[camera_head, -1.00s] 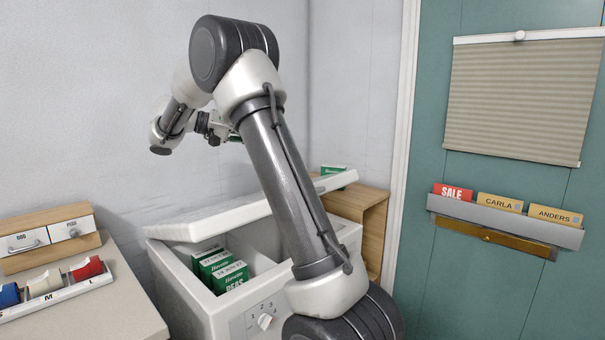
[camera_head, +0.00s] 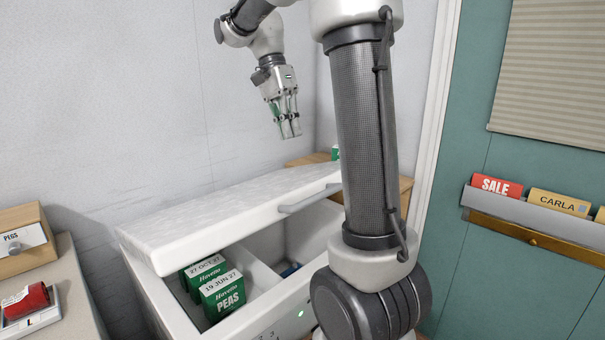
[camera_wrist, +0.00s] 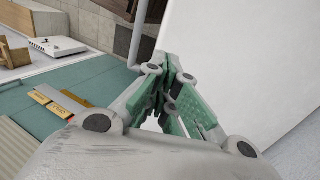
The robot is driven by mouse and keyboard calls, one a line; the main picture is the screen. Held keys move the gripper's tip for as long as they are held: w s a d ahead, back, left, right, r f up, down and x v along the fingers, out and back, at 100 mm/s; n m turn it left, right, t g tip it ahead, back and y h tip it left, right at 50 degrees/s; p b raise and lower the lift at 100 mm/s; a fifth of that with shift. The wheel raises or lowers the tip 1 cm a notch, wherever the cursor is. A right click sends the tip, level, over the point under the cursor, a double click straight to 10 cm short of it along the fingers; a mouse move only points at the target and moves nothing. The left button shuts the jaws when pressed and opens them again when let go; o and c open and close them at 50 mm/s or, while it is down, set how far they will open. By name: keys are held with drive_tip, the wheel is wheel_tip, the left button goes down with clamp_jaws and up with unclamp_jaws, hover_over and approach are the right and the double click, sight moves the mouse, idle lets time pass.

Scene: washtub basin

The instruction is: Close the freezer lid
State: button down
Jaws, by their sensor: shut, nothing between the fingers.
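The freezer (camera_head: 160,300) is a white chest in the head view. Its white lid (camera_head: 225,205) is partly open, tilted, with a gap at the front showing the inside. A grey bar handle (camera_head: 310,198) is on the lid's front edge. My gripper (camera_head: 291,134) is shut and empty, pointing down above the lid and apart from it. In the wrist view my green-padded fingers (camera_wrist: 178,75) are together. A large white surface beside them looks like the lid (camera_wrist: 240,70), though its edges are mostly out of frame.
A counter with a drawer box (camera_head: 25,243) is at left. A wooden cabinet stands behind. A card rack (camera_head: 530,220) hangs on the teal door.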

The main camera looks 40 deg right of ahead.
sight(304, 186)
drive_tip(key=x, duration=1.1)
drive_tip(key=shift+s+f, duration=0.1)
drive_tip(key=shift+f, duration=0.05)
